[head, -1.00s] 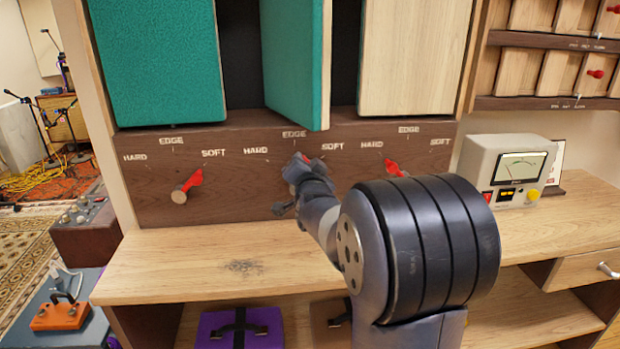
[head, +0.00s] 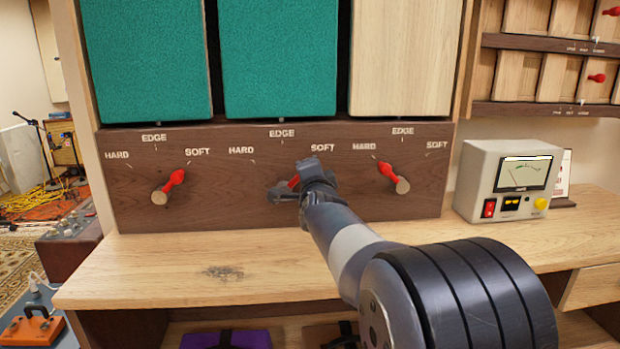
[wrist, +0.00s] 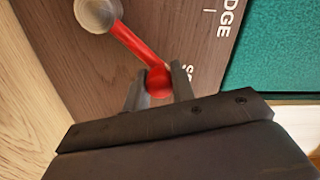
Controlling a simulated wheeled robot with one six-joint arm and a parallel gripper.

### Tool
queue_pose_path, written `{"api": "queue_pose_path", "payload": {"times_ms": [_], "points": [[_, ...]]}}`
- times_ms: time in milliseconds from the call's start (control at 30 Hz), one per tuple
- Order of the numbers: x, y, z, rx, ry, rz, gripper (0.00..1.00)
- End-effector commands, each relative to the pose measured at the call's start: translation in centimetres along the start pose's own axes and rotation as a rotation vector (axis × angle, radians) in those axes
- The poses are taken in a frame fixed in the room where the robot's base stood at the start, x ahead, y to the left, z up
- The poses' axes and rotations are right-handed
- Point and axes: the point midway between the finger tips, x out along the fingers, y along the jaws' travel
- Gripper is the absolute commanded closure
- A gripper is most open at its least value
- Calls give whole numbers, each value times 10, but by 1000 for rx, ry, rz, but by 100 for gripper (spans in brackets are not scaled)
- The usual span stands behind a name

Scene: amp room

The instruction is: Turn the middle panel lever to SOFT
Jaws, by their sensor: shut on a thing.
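The middle panel lever is red on a round pale hub; a bit of it (head: 294,182) shows in the head view beside my gripper (head: 298,181), which hides most of it. In the wrist view the red lever arm (wrist: 135,45) runs from its hub (wrist: 97,12) to a rounded tip between my fingers, which are shut on it. The tip lies by the partly hidden SOFT label (wrist: 187,72). In the head view the middle SOFT label (head: 322,148) is just above my gripper. The middle panel (head: 279,60) shows a flat teal face.
The left lever (head: 174,179) leans toward SOFT under a teal panel (head: 146,60). The right lever (head: 388,172) leans toward HARD under a wooden panel (head: 402,60). A meter box (head: 508,180) stands at right on the wooden desk (head: 200,275). The desk before the levers is mostly clear.

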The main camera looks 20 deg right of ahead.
Motion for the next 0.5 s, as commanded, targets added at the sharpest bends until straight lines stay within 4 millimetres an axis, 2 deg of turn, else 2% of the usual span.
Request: {"api": "queue_pose_path", "payload": {"times_ms": [400,433,500], "points": [[0,1,0,11,0,3,100],[0,1,0,11,0,3,74],[0,1,0,10,0,3,69]]}}
